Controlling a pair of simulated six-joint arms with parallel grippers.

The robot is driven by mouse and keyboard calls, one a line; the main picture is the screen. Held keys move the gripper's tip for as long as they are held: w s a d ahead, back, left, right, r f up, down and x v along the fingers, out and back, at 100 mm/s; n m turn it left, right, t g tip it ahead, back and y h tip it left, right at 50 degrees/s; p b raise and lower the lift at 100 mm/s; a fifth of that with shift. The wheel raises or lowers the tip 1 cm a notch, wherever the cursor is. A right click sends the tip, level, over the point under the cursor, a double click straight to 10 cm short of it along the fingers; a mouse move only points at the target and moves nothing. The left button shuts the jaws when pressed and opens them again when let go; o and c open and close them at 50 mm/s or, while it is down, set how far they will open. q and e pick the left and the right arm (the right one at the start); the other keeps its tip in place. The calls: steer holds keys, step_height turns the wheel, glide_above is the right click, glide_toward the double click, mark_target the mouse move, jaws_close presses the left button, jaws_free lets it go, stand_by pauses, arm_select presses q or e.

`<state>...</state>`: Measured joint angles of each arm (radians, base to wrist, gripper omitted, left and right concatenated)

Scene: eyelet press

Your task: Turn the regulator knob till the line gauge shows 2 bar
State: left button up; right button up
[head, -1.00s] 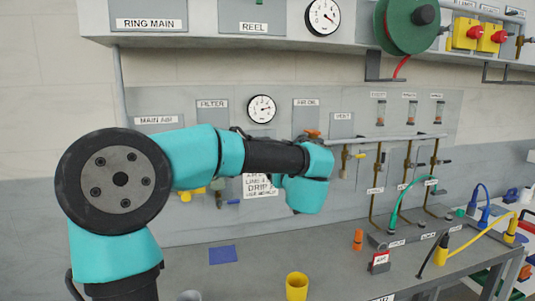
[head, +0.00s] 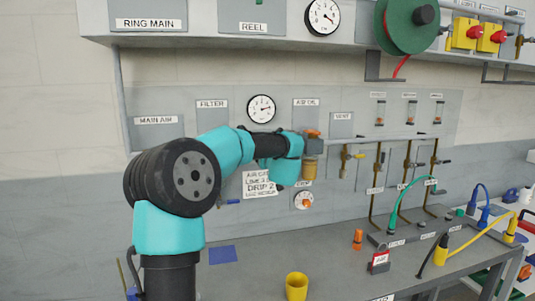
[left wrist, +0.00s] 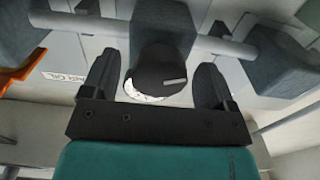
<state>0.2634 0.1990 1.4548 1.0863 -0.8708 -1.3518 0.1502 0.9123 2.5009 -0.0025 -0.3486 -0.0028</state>
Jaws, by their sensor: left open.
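In the left wrist view a black round knob (left wrist: 160,68) with a small pale mark lies between the two fingers of my left gripper (left wrist: 158,66). The gripper is open, with a gap visible on both sides of the knob. A white dial edge (left wrist: 150,97) shows beside the knob, mostly covered. In the head view my teal wrist (head: 282,168) is at the wall panel and hides the fingers and the knob. A round white gauge (head: 261,108) with a dark needle is on the panel above my arm; its numbers are too small to read. My right gripper is not in view.
An orange-topped unit (head: 312,145) stands just right of my wrist, with a small dial with an orange centre (head: 303,201) below. Pipes and valves (head: 378,165) are farther right. A yellow cup (head: 296,286) and a blue mat (head: 222,255) are on the bench.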

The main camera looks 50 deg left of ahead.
arm_select(q)
steer(key=shift+w+a, duration=0.2)
steer(key=shift+a, duration=0.25)
steer(key=c, duration=0.9)
